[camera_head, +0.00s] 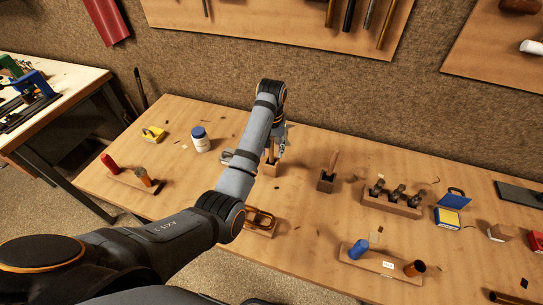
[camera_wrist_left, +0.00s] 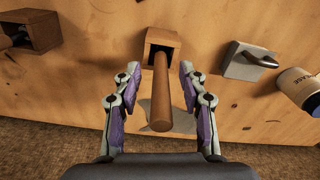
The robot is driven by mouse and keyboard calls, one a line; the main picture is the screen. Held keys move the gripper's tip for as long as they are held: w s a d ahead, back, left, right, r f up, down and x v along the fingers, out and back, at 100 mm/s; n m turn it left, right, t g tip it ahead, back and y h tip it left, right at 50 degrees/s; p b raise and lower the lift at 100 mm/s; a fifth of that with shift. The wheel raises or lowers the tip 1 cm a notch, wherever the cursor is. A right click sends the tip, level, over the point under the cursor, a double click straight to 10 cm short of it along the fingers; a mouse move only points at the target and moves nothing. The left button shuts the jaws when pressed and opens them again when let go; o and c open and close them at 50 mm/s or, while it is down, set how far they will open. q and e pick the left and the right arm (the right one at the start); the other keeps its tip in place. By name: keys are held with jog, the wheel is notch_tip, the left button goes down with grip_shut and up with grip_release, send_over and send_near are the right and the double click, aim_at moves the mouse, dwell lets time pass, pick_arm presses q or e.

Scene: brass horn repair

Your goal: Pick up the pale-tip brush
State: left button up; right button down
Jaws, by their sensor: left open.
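In the left wrist view a plain brown wooden handle (camera_wrist_left: 161,95) stands up out of a square wooden block (camera_wrist_left: 176,41). Its lower end is hidden in the block, so I cannot see a pale tip. My left gripper (camera_wrist_left: 160,72) is open, with one finger on each side of the handle and a gap on both sides. In the head view the left gripper (camera_head: 282,142) is over this block (camera_head: 271,169), partly hidden by my arm. My right gripper is not in view.
A white jar with a blue lid (camera_head: 200,141) and a small grey metal piece (camera_wrist_left: 247,63) stand on the jar side of the block. A rack with dark tools (camera_head: 391,203) is at the right. A wooden stand (camera_head: 382,262) is at the front. The wall (camera_head: 350,85) is close behind.

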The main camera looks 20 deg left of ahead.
pick_arm(q)
jog(key=shift+f, duration=0.4)
jog(key=shift+a, duration=0.1)
jog(key=shift+r, duration=0.1)
jog(key=shift+c, duration=1.2)
grip_shut()
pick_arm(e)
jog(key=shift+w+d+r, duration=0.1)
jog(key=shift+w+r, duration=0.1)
